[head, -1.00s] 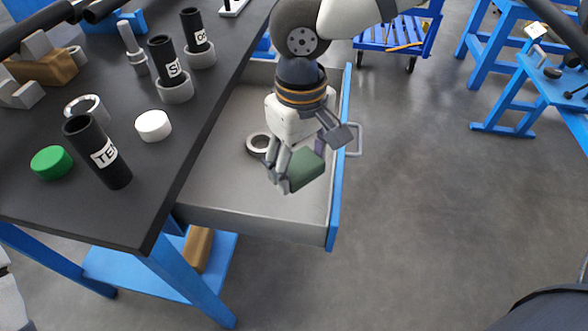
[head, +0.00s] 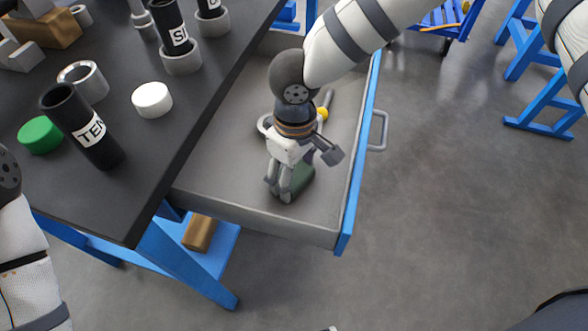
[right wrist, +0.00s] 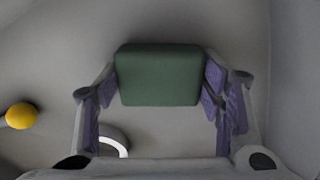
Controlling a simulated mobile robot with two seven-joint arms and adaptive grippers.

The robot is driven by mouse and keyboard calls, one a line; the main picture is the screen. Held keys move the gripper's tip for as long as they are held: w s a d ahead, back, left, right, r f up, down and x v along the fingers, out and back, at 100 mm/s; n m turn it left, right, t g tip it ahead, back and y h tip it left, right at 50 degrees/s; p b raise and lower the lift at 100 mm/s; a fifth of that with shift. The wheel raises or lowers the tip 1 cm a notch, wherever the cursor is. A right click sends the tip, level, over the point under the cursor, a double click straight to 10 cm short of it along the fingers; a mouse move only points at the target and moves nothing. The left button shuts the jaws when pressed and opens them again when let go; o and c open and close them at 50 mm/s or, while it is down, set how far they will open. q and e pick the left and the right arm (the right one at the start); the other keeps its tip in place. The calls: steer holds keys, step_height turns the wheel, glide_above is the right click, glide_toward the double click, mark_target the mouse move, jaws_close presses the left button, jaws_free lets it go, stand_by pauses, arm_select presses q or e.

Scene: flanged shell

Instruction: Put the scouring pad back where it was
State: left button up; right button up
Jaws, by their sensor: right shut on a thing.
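The scouring pad is a dark green block (head: 302,182), low inside the open drawer (head: 225,180), near its front part. My right gripper (head: 285,190) points down into the drawer and is shut on the pad. In the right wrist view the pad (right wrist: 158,74) sits between the purple-padded fingers, with the grey drawer floor behind it. I cannot tell whether the pad touches the floor. My left gripper is not in view; only part of my left arm shows at the left edge.
A metal ring (right wrist: 112,142) and a yellow-ended tool (head: 322,114) lie in the drawer behind my gripper. The black tabletop (head: 150,190) at left holds a TEN-labelled tube (head: 82,128), a white cap (head: 152,99) and a green cap (head: 40,134). The drawer floor left of the pad is clear.

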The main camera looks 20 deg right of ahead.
mark_target(295, 174)
steer(key=o, duration=1.2)
steer(key=shift+f, duration=0.1)
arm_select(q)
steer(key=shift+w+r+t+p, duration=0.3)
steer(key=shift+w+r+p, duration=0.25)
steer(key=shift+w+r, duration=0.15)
arm_select(e)
step_height(295, 174, up, 12)
steer(key=shift+r, duration=0.25)
